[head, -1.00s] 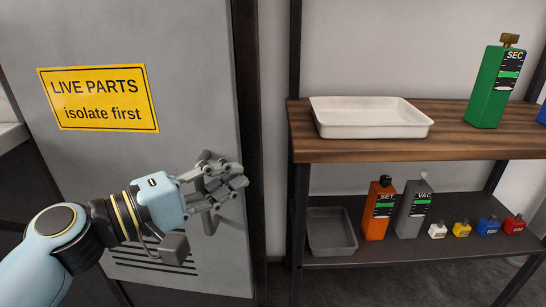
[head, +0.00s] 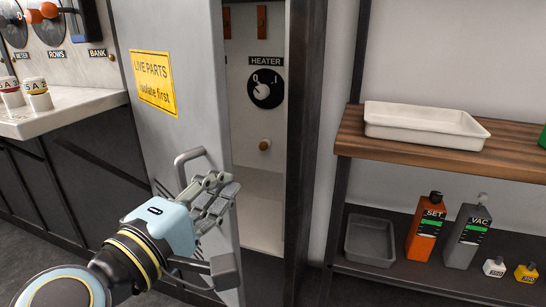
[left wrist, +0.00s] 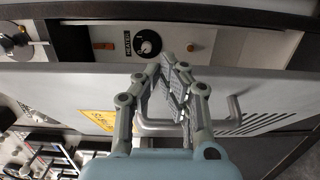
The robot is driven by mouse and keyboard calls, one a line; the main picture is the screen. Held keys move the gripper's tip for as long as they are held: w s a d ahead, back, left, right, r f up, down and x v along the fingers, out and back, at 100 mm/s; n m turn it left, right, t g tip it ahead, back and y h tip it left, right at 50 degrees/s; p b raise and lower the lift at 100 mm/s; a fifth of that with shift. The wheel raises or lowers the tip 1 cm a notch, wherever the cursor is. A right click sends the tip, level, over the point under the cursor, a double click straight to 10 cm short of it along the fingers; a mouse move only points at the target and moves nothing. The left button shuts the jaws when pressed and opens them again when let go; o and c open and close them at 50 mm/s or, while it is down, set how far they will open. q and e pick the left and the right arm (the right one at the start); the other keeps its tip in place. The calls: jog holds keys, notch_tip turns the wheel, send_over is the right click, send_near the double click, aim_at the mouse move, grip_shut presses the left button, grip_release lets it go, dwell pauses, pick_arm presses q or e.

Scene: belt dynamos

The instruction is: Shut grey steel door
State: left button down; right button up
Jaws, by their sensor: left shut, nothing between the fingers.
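The grey steel door (head: 172,60) with a yellow LIVE PARTS label (head: 154,83) stands ajar in the head view. Its pale handle (head: 190,158) is on the door face near the free edge. The door also shows in the left wrist view (left wrist: 65,85), with the handle (left wrist: 235,108) partly behind the fingers. My left gripper (head: 222,192) is shut and empty, in front of the door's edge just below the handle. It overlaps the handle in the wrist view (left wrist: 178,85); I cannot tell if they touch. My right gripper is not in view.
The open cabinet shows a HEATER dial (head: 265,88) inside. A dark frame post (head: 305,150) stands right of the opening. A shelf unit (head: 350,140) at right holds a white tray (head: 425,122), bottles and a grey bin (head: 370,240). A white counter (head: 70,112) is at left.

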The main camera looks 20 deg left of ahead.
pick_arm(q)
jog(key=w+d+p, duration=0.1)
jog(key=w+d, duration=0.1)
jog(key=w, duration=1.1)
jog(key=shift+w+d+p, duration=0.25)
jog(key=shift+w+p, duration=0.05)
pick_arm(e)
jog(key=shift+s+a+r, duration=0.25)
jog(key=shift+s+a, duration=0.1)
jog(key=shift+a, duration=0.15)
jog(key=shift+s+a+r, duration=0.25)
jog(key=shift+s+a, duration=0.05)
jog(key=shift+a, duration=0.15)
pick_arm(q)
jog(key=shift+a, duration=0.1)
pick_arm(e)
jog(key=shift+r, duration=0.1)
